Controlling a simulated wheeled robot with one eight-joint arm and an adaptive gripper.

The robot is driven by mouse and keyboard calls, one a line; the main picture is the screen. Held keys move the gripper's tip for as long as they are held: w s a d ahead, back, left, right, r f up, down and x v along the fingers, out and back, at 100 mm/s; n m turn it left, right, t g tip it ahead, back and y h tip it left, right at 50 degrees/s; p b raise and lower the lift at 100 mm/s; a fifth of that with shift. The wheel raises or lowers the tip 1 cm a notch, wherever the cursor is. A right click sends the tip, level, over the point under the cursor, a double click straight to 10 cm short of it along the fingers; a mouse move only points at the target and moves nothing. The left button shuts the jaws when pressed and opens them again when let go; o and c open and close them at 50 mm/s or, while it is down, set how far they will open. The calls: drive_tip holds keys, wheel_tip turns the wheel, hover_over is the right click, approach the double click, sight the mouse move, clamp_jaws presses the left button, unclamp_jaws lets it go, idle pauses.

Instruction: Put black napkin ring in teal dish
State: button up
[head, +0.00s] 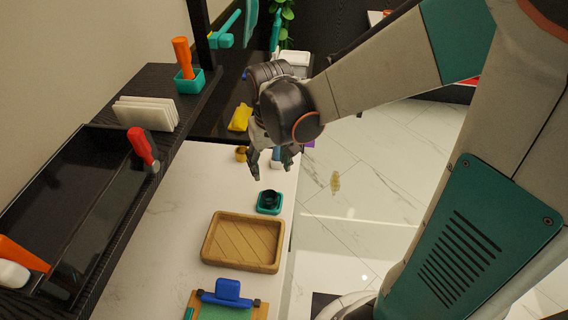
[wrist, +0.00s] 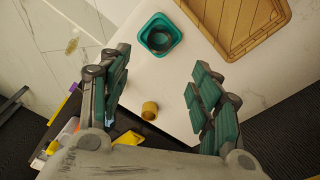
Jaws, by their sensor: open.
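The teal dish (head: 260,208) is a small square dish on the white counter, just beyond the wooden tray. It also shows in the wrist view (wrist: 143,36). The black napkin ring (head: 270,196) is inside the dish; the same dark round shape shows there in the wrist view (wrist: 159,39). My gripper (head: 271,168) is above the counter, a little beyond the dish in the head view. In the wrist view its fingers (wrist: 160,72) are spread wide with nothing between them, and the dish lies past the fingertips.
A tan wooden tray (head: 240,264) stands near the dish. A mustard ring-like piece (wrist: 150,110) lies on the counter near my gripper. A clipboard with a blue clip (head: 228,292) is at the front. A dark shelf (head: 90,190) runs along the left.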

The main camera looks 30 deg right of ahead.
drive_tip(key=s+r+t, duration=0.6)
drive_tip(key=s+r, duration=0.5)
drive_tip(key=shift+s+n, duration=0.15)
drive_tip(key=shift+n, duration=0.15)
